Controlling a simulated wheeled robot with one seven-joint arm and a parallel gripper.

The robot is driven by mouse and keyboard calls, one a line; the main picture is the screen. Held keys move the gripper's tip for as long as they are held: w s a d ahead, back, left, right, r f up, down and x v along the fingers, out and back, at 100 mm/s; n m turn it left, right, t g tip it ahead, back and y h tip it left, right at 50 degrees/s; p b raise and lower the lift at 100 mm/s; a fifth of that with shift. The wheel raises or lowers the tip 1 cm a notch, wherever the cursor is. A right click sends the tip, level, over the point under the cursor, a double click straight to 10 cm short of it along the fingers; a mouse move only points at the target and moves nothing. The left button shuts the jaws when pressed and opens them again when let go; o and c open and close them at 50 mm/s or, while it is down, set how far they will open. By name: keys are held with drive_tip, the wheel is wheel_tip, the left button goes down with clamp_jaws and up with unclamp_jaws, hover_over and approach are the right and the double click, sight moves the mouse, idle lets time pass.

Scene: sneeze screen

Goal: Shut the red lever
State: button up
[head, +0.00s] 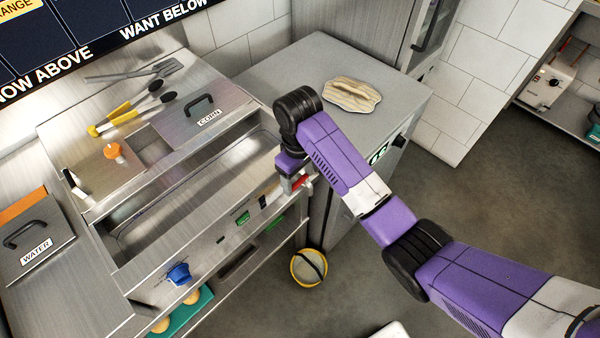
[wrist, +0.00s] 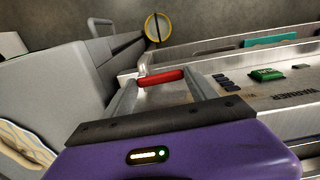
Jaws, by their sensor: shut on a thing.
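The red lever (wrist: 161,78) shows in the wrist view, lying crosswise between the two fingers of my gripper (wrist: 163,84). It sits on the metal front panel of the counter. In the head view a bit of the red lever (head: 300,182) shows just below my gripper (head: 292,176), at the right end of the counter front. My gripper is shut on the lever, with a finger at each end of it. The lever's mount is mostly hidden by the fingers.
The counter front carries a green switch (wrist: 266,74) and a blue knob (head: 179,274). A grey cabinet (head: 262,75) with a cloth (head: 352,95) on top stands close beside my gripper. A yellow bucket (head: 309,267) is on the floor below. The floor to the right is open.

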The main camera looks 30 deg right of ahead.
sight(298, 181)
drive_tip(key=shift+m, duration=0.3)
drive_tip(key=shift+w, duration=0.1)
drive_tip(key=o, duration=1.4)
drive_tip(key=shift+c, duration=0.2)
wheel_tip(298, 181, up, 6)
drive_tip(key=shift+r, duration=0.15)
drive_tip(key=shift+r+p, duration=0.75)
drive_tip(key=shift+p, duration=0.1)
